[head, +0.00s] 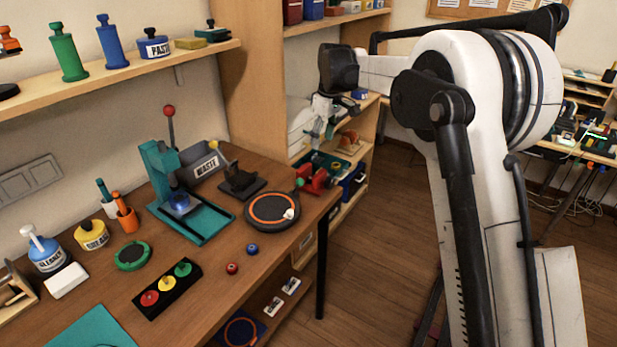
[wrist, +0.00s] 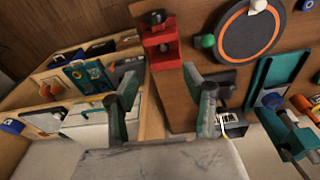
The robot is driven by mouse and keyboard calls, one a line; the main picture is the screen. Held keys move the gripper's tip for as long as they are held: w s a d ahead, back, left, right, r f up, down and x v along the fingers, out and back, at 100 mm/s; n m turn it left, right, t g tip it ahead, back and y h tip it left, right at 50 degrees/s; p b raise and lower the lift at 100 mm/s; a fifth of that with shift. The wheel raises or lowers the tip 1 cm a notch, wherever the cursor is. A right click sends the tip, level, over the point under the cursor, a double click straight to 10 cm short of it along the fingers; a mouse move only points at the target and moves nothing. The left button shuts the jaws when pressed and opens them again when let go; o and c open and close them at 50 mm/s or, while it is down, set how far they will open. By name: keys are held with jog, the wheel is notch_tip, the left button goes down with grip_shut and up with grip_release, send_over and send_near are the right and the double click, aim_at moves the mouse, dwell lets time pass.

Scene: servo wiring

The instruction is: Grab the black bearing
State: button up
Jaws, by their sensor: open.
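I cannot pick out a black bearing for certain. A dark round piece (head: 8,91) lies at the far left end of the upper shelf, cut by the picture edge; it is too little seen to name. Two small round parts, one red (head: 232,268) and one blue (head: 252,249), lie on the workbench. My gripper (head: 322,130) is in front of the shelf unit, beyond the bench's right end. In the wrist view my gripper (wrist: 163,82) has its two fingers spread apart with nothing between them. The bench edge and a red vise lie beyond the fingers.
The workbench (head: 190,310) carries a teal press (head: 170,185), a grey waste bin (head: 207,160), a round black-and-orange pad (head: 272,211), a red vise (wrist: 162,45) and a black three-button box (head: 167,289). A shelf unit (wrist: 75,55) holds boxes and trays. Floor space is clear right of the bench.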

aim_at(310, 178)
jog(key=shift+n, duration=0.4)
jog(key=a+f, duration=0.1)
jog(key=f, duration=0.4)
jog(key=w+a+f, duration=0.1)
jog(key=f, duration=0.4)
jog(key=w+a+f+p, duration=0.1)
jog(key=f, duration=0.5)
jog(key=shift+w+a, duration=0.1)
jog(key=shift+a, duration=0.2)
grip_shut()
